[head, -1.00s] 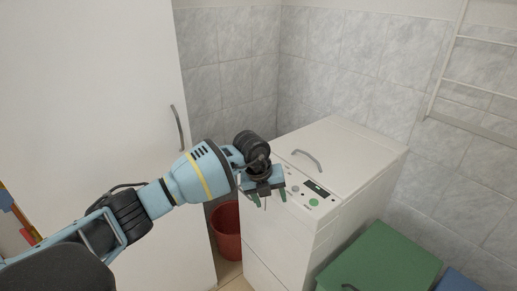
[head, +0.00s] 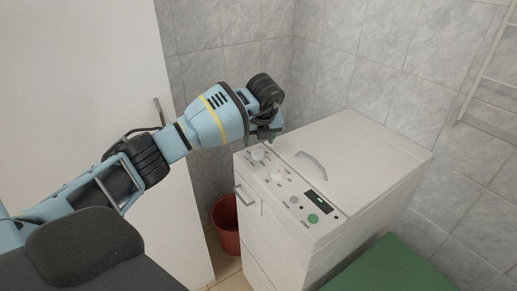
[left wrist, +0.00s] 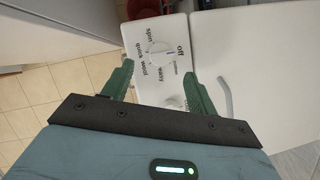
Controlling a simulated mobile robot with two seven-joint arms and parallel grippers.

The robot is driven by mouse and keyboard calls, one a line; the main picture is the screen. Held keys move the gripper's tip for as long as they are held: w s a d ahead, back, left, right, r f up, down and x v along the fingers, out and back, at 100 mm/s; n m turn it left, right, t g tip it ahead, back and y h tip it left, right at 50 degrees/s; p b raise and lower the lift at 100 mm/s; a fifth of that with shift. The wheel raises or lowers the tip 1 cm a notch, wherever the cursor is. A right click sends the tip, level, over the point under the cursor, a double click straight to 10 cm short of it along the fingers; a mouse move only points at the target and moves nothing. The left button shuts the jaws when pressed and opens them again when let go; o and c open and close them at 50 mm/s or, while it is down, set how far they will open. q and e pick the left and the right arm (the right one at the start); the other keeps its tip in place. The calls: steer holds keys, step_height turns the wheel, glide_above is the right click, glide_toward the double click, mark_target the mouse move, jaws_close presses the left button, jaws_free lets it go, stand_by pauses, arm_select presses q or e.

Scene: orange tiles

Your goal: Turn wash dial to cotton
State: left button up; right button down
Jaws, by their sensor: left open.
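The white washing machine's control panel carries a round white wash dial (head: 257,155) at its left end. The dial also shows in the left wrist view (left wrist: 159,53), ringed by printed words including off, cotton, easy, wool, quick and spin. Its exact pointer setting is too small to tell. My left gripper (head: 263,136) hovers above that end of the panel. In the left wrist view its green fingers (left wrist: 158,68) are open and empty, with the dial just beyond and between their tips, not gripped. My right gripper is not in view.
A second white knob (head: 277,174), a small display (head: 319,197) and a green button (head: 313,218) sit further right on the panel. The lid handle (head: 312,165) rises behind. A red bucket (head: 227,224) stands left of the machine, a green box (head: 390,266) to its right.

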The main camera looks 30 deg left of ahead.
mark_target(258, 150)
arm_select(q)
steer(key=x, duration=0.5)
steer(key=shift+f, duration=0.25)
steer(key=shift+w+a+f+b, duration=0.15)
steer(key=shift+w+f+b, duration=0.15)
steer(key=shift+f, duration=0.25)
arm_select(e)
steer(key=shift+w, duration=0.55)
arm_select(q)
steer(key=shift+c, duration=0.2)
steer(key=c, duration=0.9)
steer(key=shift+c, duration=0.2)
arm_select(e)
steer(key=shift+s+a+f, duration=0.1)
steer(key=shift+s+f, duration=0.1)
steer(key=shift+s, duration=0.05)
